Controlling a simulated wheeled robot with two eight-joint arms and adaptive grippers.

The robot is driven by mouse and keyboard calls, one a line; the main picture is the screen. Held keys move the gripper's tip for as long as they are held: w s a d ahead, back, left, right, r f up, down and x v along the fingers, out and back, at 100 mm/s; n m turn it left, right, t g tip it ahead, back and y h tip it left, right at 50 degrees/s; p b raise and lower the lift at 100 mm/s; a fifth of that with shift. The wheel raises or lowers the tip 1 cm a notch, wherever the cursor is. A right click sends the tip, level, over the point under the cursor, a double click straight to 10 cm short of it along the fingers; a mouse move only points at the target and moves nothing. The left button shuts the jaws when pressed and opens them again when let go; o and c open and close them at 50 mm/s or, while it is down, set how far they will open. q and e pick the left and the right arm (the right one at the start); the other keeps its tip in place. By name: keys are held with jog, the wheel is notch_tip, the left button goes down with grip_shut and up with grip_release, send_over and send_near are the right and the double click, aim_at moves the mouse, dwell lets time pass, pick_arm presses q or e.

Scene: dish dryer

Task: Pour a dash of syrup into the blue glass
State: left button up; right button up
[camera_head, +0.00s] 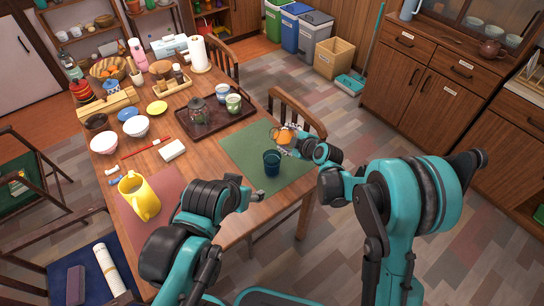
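The blue glass (272,163) stands upright on the green placemat (240,148). My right gripper (289,144) comes in from the right and appears shut on a small clear jug with amber syrup (285,136). The jug is just behind and to the right of the glass, near the mat's right edge; the gripper partly hides it. I cannot tell how far it is tilted, and no stream of syrup shows. My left gripper (257,196) is in front of and to the left of the glass, apart from it, with nothing visible in it; its finger opening is too small to judge.
A dark tray (208,124) with a glass jar and two cups sits behind the mat. Bowls, a red stick and a white block lie left. A chair (297,112) stands against the table's right edge.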

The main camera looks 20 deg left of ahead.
jog(key=shift+w+d+f+n+t+h, duration=0.1)
jog(key=shift+w+f+n+t+h, duration=0.1)
jog(key=shift+n+t+h, duration=0.15)
jog(key=shift+w+d+f+n+t+h, duration=0.15)
jog(key=shift+n+t+h, duration=0.1)
jog(key=shift+n+t, duration=0.2)
dwell(3.7)
jog(key=shift+f+n+t+h+b, duration=0.35)
jog(key=shift+f+n+b, duration=0.25)
jog(key=shift+f+b, duration=0.3)
dwell(2.0)
notch_tip(320, 180, up, 2)
jog(key=shift+r+m+g+y+p, duration=0.25)
jog(key=shift+m+g+y+p, duration=0.25)
jog(key=shift+m+p, duration=0.5)
jog(key=shift+s+a+f+g+y, duration=0.1)
jog(key=shift+s+g+y, duration=0.1)
jog(key=shift+g+y, duration=0.05)
jog(key=shift+a, duration=0.1)
